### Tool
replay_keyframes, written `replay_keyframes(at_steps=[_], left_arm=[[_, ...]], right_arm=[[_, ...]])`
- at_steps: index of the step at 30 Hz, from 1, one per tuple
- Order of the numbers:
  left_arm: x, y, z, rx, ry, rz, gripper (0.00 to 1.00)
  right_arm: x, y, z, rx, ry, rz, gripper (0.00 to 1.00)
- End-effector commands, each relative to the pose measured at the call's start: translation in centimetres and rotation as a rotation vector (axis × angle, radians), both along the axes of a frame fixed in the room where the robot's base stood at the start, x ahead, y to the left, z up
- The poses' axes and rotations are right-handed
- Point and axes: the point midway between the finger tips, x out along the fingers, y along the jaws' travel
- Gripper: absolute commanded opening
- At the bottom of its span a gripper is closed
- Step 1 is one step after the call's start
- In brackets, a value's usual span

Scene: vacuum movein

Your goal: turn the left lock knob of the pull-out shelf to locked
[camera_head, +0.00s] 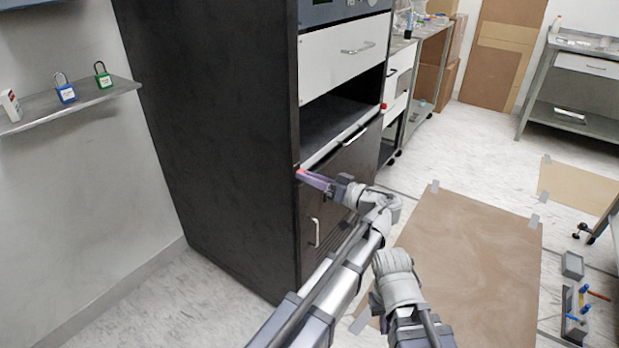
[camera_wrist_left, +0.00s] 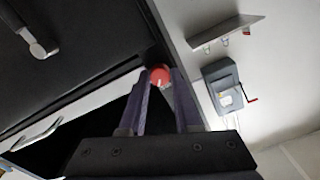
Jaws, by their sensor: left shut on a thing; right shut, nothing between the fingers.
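The pull-out shelf (camera_head: 326,149) shows as a thin pale front edge with a handle, below a dark opening in the black cabinet. Its left lock knob (camera_head: 299,172) is small and red, at the shelf's left end by the cabinet's corner. My left gripper (camera_head: 303,175) is shut on this knob. In the left wrist view the red knob (camera_wrist_left: 158,75) sits between the two fingertips (camera_wrist_left: 160,80). Its exact turn angle cannot be told. Another red knob (camera_head: 383,106) is at the shelf's right end. My right forearm shows at bottom centre; its gripper is not visible.
A white drawer (camera_head: 342,55) is above the opening, and a dark door (camera_head: 318,226) with a handle is below the shelf. A wall shelf (camera_head: 75,106) with padlocks stands out at the left. A brown floor mat (camera_head: 470,250) lies right of my arms.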

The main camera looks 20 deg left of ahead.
Motion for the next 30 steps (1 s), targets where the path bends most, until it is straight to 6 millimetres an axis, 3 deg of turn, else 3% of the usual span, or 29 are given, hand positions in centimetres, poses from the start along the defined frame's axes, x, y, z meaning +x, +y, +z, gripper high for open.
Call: replay_keyframes(at_steps=[18,30], left_arm=[[0.02,-0.05,-0.05,0.197,0.548,0.0,0.0],[0.03,-0.05,-0.07,0.296,0.82,0.0,0.0]], right_arm=[[0.0,0.0,-0.03,0.0,0.0,0.0,0.0],[0.0,0.0,-0.04,0.0,0.0,0.0,0.0]])
